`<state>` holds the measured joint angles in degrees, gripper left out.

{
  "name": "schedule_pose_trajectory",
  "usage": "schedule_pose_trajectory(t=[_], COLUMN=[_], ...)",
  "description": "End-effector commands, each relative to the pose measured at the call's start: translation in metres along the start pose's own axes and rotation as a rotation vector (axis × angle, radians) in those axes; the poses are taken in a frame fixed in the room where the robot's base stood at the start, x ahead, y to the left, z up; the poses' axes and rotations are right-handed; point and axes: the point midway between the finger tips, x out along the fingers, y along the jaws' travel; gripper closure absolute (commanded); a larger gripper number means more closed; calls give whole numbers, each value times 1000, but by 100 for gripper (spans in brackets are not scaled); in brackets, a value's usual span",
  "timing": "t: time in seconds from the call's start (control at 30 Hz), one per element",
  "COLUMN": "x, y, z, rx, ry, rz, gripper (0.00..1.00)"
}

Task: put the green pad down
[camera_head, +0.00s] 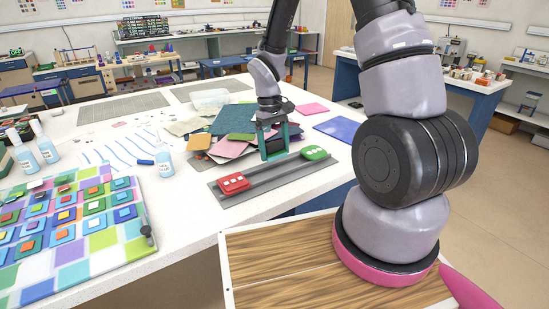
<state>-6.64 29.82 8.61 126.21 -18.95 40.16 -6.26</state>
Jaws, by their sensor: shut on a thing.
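My gripper (275,155) points down over the middle of a long grey rail tray (263,183). Its teal fingers stand apart, with a dark thing (275,146) between them; its shape is too small to make out. A green pad with pale dots (314,153) sits at the right end of the tray, just right of my gripper and seemingly apart from the fingers. A red pad with pale dots (233,184) sits at the tray's left end. I cannot tell whether the fingertips touch the tray.
Coloured sheets (232,119) lie stacked behind the tray, with a clear bin (210,98) beyond. A blue sheet (341,129) and a pink sheet (311,108) lie at right. Bottles (164,160) and a colourful tiled board (100,240) are at left. White table shows bare in front of the tray.

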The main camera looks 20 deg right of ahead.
Motion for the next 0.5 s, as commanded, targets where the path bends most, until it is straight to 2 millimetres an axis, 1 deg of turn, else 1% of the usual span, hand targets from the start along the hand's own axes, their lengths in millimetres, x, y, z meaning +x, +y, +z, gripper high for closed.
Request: schedule_pose_trajectory(t=[0.1, 0.2, 0.5], x=[18, 30, 33], y=[0, 0, 0], z=[-2, -4, -5], rx=[0, -1, 0], ry=[-5, -3, -1], rz=[-1, 0, 0], gripper=[66, 66, 66])
